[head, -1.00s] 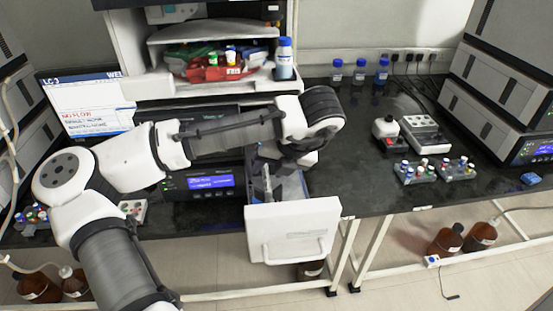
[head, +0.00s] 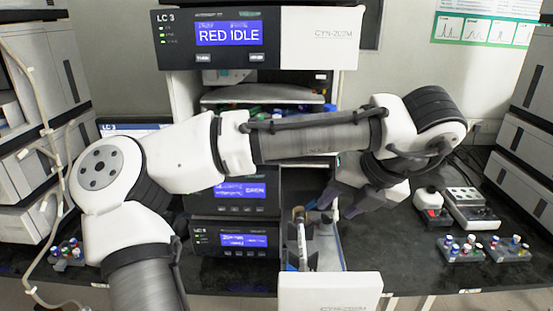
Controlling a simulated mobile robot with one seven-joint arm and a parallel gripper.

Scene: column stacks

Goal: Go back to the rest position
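My gripper (head: 334,207) hangs from my arm at the right of centre in the head view, above the open drawer. Its dark fingers look spread apart, with nothing seen between them. The pulled-out drawer (head: 330,292) has a white front and stands below the gripper. Several slim upright column-like pieces stand inside it toward its left side. My arm crosses the middle of the view and hides part of the instrument stack behind it.
A module with a "RED IDLE" screen (head: 229,33) tops the stack; lower modules show blue screens (head: 243,240). Vial racks (head: 461,248) and a small device with a red part (head: 433,209) stand on the right bench. Another vial rack (head: 67,255) is at left.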

